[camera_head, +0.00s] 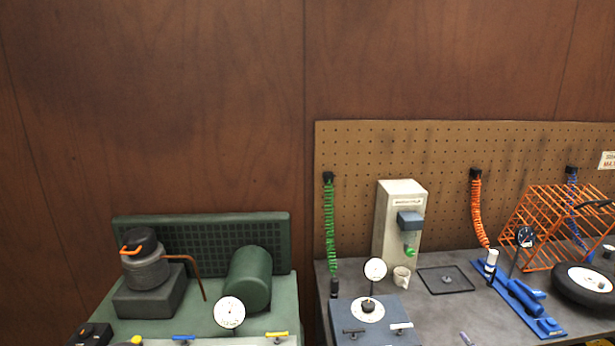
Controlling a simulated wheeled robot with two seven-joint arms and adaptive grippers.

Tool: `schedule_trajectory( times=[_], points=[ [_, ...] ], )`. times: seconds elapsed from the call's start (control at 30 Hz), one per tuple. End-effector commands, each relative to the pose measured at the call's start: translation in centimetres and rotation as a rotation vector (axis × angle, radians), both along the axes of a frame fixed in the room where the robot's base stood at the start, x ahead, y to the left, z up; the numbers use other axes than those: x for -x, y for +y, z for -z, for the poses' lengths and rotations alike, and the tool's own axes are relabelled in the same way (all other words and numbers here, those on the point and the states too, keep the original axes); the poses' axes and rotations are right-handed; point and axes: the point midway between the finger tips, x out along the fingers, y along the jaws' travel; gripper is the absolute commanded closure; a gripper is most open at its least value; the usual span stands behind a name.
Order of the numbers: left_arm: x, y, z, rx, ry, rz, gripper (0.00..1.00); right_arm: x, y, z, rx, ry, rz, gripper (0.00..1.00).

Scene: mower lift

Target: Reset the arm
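Neither of my grippers shows in the head view, and no part of my arms can be made out. The view holds a green machine (190,318) at the lower left, with a grey cylindrical unit (146,268), a green tank (250,280), a bent copper pipe (190,264) and a white dial gauge (229,313). To its right is a grey workbench (440,316). What my grippers hold, if anything, is hidden.
Coiled hoses hang before the pegboard (430,155). A gap separates machine and bench.

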Motion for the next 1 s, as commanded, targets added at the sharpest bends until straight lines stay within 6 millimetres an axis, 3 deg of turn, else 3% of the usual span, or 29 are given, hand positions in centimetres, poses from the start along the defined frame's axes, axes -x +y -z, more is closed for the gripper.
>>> schedule_trajectory(
  times=[0.37,0.57,0.77,1.0],
  points=[
    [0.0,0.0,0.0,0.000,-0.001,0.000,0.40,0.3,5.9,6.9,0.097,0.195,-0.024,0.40],
    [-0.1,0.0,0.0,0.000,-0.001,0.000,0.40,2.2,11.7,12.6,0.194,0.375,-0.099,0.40],
    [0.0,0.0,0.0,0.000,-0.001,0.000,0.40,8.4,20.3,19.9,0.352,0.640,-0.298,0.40],
    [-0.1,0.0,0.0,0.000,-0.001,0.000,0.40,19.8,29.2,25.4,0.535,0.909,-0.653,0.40]
  ],
)
